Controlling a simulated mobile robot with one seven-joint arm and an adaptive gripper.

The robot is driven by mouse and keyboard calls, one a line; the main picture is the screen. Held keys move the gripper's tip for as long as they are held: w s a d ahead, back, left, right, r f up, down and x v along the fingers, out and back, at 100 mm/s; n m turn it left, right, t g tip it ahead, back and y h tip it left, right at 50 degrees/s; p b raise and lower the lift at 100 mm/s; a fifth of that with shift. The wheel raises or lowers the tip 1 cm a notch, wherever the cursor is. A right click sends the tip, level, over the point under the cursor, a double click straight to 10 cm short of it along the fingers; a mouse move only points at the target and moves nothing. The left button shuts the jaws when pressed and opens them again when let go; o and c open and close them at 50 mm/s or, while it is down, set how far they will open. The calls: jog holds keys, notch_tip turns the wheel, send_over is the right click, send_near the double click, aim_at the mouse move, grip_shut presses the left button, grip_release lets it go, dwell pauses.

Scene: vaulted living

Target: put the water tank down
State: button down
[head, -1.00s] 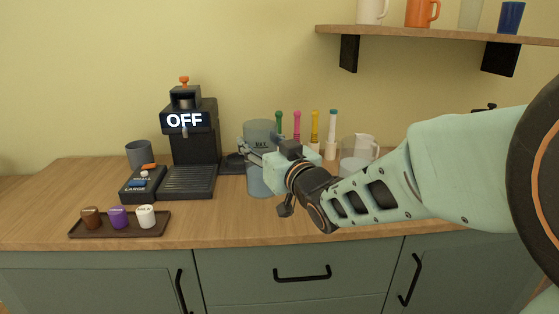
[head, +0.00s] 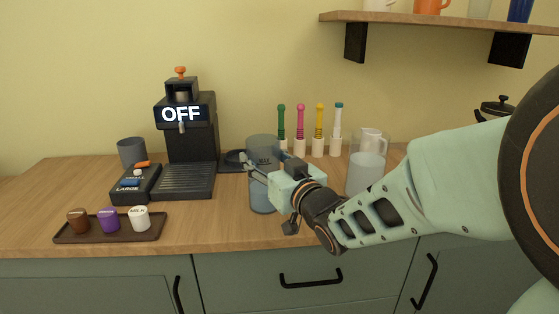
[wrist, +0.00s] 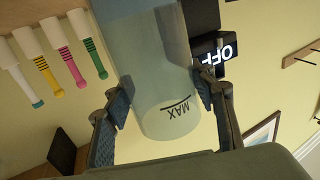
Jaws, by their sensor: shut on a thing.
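The water tank (head: 262,194) is a clear bluish cylinder, upright at the counter, right of the coffee machine. My gripper (head: 262,167) is shut around its upper part from the right. In the wrist view the tank (wrist: 150,75) sits between the two finger pads of my gripper (wrist: 160,100), with its MAX line showing. In the head view its base appears at or just above the counter top; I cannot tell whether it touches.
The black coffee machine (head: 190,135) reads OFF. A pod tray (head: 110,229) is front left. Several coloured-handled tools (head: 300,125) and a glass pitcher (head: 366,165) stand behind and right. The counter front (head: 230,232) is clear.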

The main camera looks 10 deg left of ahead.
jog(key=shift+r, duration=0.15)
jog(key=shift+f, duration=0.2)
jog(key=c, duration=0.9)
grip_release()
jog(key=shift+o, duration=0.2)
jog(key=shift+r, duration=0.2)
jog(key=shift+s+d+f, duration=0.1)
